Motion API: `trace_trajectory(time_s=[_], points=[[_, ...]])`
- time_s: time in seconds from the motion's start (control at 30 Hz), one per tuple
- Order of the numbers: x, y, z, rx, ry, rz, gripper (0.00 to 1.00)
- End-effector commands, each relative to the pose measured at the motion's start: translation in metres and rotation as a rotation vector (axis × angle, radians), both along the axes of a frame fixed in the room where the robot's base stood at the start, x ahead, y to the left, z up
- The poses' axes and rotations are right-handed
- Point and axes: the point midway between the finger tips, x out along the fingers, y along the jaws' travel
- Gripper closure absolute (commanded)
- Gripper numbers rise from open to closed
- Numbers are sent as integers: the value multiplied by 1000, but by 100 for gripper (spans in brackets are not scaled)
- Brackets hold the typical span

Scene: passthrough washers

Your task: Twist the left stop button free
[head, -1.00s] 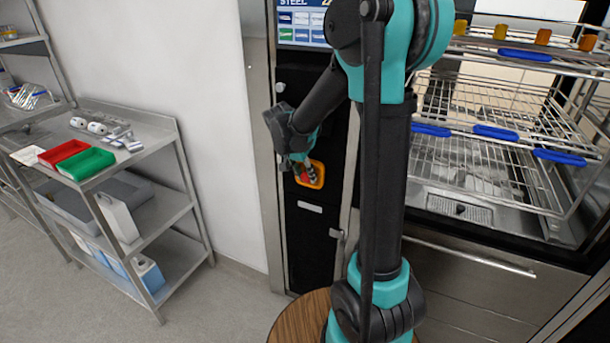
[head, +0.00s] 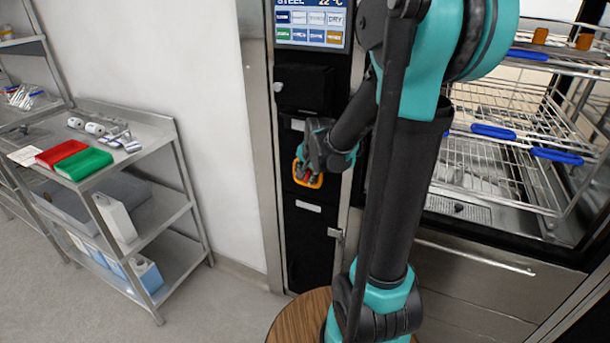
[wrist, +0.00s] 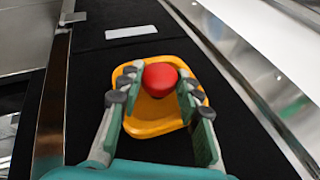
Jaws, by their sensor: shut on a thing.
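The red stop button (wrist: 160,78) stands out from a yellow-orange backing plate (wrist: 155,118) on the black panel. In the head view the plate (head: 314,181) shows around my gripper (head: 308,172), which covers most of the button. In the wrist view my gripper (wrist: 155,93) has one finger on each side of the red button, with its pads at the button's sides. It is shut on the button. The exact pad contact is hard to see.
A control screen (head: 311,25) is above on the black panel (head: 310,235). A machine with wire racks (head: 500,170) stands to the right. A steel trolley (head: 165,140) with red and green trays stands left. Bare floor (head: 225,305) lies between trolley and panel.

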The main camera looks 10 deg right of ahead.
Motion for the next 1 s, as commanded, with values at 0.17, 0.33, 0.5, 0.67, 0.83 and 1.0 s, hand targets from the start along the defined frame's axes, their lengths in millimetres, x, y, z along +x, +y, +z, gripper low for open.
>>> trace_trajectory(time_s=[0.17,0.33,0.5,0.67,0.83,1.0], points=[[0,-1,0,4,-5,-1,95],[0,-1,0,4,-4,-2,95],[0,-1,0,3,-4,-1,57],[0,-1,0,4,-4,0,57],[-1,-1,1,4,-4,0,57],[-7,-1,12,5,-4,0,57]])
